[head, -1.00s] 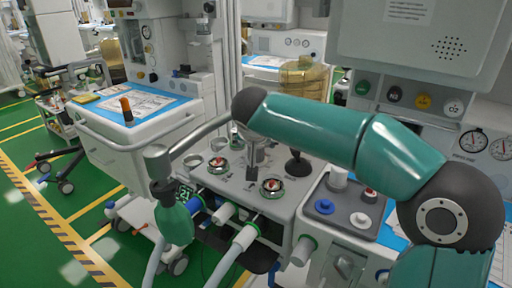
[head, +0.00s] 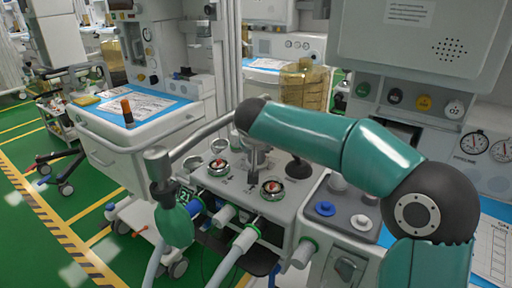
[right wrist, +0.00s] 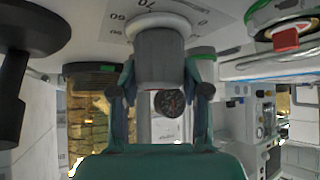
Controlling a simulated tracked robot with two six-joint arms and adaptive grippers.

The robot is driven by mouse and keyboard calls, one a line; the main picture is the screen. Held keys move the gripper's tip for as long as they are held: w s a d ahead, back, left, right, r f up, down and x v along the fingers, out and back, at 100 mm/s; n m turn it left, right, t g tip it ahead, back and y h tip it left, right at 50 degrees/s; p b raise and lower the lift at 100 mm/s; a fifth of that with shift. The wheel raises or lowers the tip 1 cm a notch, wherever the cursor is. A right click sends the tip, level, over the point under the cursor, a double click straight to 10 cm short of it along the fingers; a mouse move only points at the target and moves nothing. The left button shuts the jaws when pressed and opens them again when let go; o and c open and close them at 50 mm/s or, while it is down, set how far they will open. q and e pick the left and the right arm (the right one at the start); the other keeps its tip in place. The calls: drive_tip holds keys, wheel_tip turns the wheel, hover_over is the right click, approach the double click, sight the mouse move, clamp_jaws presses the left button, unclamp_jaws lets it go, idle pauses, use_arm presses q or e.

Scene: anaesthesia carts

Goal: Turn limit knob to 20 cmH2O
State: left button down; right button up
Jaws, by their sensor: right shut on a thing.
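In the right wrist view, the grey limit knob (right wrist: 158,58) sits on a white base ring against a pale dial plate (right wrist: 200,20). The plate carries printed numbers, some of them reading like 60 and 70; the set value cannot be read. My right gripper (right wrist: 160,94) has its two dark fingers on either side of the knob and is shut on it. In the head view my teal right arm crosses the grey machine panel; I cannot make out the gripper or the knob clearly there. My left gripper is out of view.
Two round valves with red marks (head: 219,167) (head: 272,190) stand on the panel. A green breathing bag (head: 175,223) hangs at its left, with white hoses (head: 238,250) below. A blue-capped port (head: 325,208) lies right. Another cart (head: 150,118) stands further left.

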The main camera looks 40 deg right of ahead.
drive_tip(key=shift+r+n, duration=0.1)
drive_tip(key=shift+n, duration=0.3)
drive_tip(key=shift+n+t+y, duration=0.3)
drive_tip(key=shift+y, duration=0.1)
drive_tip(key=shift+r+n+t+y+p, duration=0.1)
drive_tip(key=shift+n+t+y+p, duration=0.2)
drive_tip(key=shift+n+y+p, duration=0.35)
drive_tip(key=n+y+p, duration=0.1)
drive_tip(key=p, duration=0.1)
drive_tip(key=n+y+p, duration=0.1)
drive_tip(key=n+p, duration=0.1)
drive_tip(key=p, duration=0.1)
drive_tip(key=shift+r+n+t, duration=0.1)
drive_tip(key=shift+n+t, duration=0.15)
drive_tip(key=shift+t, duration=0.05)
drive_tip(key=shift+n+y+p, duration=0.3)
drive_tip(key=shift+y+p, duration=0.05)
drive_tip(key=shift+p, duration=0.15)
drive_tip(key=shift+f+n+y, duration=0.25)
drive_tip(key=shift+n+y, duration=0.15)
drive_tip(key=shift+n, duration=0.1)
drive_tip(key=shift+n+y+b, duration=0.7)
drive_tip(key=shift+n+b, duration=0.05)
drive_tip(key=shift+n, duration=0.05)
